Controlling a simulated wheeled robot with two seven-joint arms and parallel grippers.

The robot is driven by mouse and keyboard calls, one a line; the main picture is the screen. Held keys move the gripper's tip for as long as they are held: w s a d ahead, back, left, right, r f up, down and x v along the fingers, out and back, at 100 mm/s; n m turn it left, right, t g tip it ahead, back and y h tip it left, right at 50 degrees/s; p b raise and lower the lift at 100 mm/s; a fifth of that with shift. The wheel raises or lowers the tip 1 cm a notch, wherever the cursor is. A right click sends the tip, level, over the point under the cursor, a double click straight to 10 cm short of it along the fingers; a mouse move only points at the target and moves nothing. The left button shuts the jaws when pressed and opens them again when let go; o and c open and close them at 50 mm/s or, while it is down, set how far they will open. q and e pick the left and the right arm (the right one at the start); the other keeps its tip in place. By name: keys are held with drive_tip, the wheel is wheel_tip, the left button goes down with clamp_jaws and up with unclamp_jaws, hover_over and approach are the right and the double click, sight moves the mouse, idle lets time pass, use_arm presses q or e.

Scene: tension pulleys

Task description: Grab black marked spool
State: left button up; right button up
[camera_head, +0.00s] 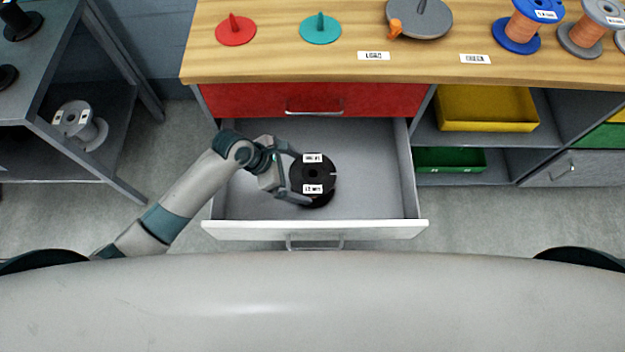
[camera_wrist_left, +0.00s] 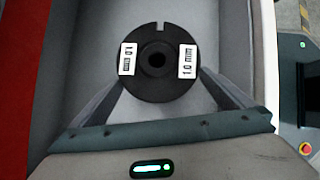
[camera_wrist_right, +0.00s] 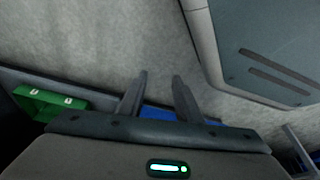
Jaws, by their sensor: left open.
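The black spool (camera_head: 313,174), with two white labels on its top, stands in the open drawer (camera_head: 375,190). My left gripper (camera_head: 298,178) reaches in from the left, its open fingers on either side of the spool. In the left wrist view the black spool (camera_wrist_left: 157,62) lies between and beyond the spread fingers (camera_wrist_left: 158,95), its labels facing the camera, one reading 1.0 mm. Whether the fingers touch it I cannot tell. My right gripper (camera_wrist_right: 158,92) shows only in its own wrist view, fingers apart with nothing held between them.
The white drawer front (camera_head: 300,230) stands out below the red drawer (camera_head: 300,100). The wooden worktop (camera_head: 280,60) above carries red and teal spindles and copper-coloured spools. A dark shelf (camera_head: 75,160) with a grey spool is at left. Yellow (camera_head: 487,108) and green (camera_head: 450,160) bins are at right.

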use_arm(q)
drive_tip(key=shift+d+f, duration=0.25)
drive_tip(key=shift+f, duration=0.2)
drive_tip(key=shift+b+x, duration=0.4)
drive_tip(key=shift+x, duration=2.25)
drive_tip(key=shift+a, duration=0.2)
drive_tip(key=c, duration=2.3)
drive_tip(key=shift+w+d, duration=0.1)
